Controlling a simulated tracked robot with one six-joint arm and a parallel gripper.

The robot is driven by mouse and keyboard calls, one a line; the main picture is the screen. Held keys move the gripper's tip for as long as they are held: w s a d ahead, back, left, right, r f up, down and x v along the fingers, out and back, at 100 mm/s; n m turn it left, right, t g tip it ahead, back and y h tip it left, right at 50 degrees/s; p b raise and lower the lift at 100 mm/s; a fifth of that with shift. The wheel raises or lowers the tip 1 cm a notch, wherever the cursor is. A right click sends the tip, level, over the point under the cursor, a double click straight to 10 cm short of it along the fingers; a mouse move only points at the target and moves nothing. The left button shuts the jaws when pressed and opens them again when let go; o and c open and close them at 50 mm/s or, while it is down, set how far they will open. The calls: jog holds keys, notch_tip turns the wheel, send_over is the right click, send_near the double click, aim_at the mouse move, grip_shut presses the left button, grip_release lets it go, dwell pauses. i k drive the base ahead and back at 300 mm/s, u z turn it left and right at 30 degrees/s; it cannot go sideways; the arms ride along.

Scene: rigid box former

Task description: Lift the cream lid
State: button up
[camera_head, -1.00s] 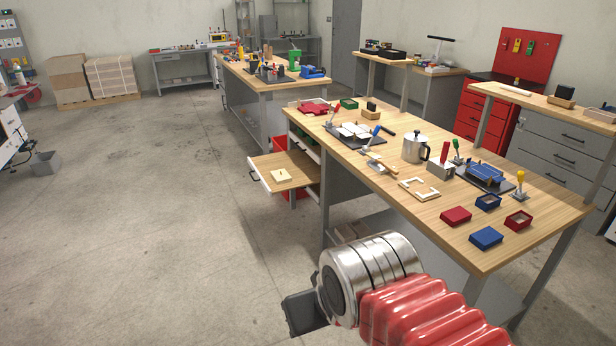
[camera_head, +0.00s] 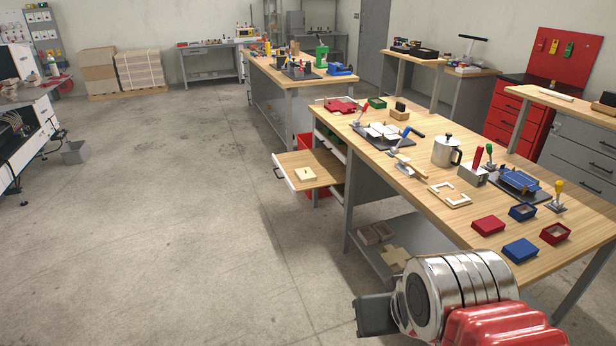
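A small flat cream piece (camera_head: 305,174) with a dark spot in its middle, which looks like the cream lid, lies on the pulled-out wooden drawer or shelf (camera_head: 325,170) at the left end of the near workbench. Nothing touches it from above. My arm shows at the lower right, with silver rings and a red ribbed sleeve. A dark grey block at its end, seemingly part of my gripper (camera_head: 375,315), is well below and to the right of the cream piece, far apart from it. Its fingers cannot be made out.
The near workbench (camera_head: 440,215) holds red and blue boxes, a metal pot (camera_head: 446,151), toggle clamps and a cream frame (camera_head: 450,194). Its lower shelf (camera_head: 385,232) holds brown pieces. The concrete floor (camera_head: 190,230) left of the bench is clear.

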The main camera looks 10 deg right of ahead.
aim_at(305, 175)
jog(key=u, duration=0.05)
jog(key=i, duration=3)
jog(key=u, duration=0.65)
jog(key=i, duration=1.15)
jog(key=u, duration=0.2)
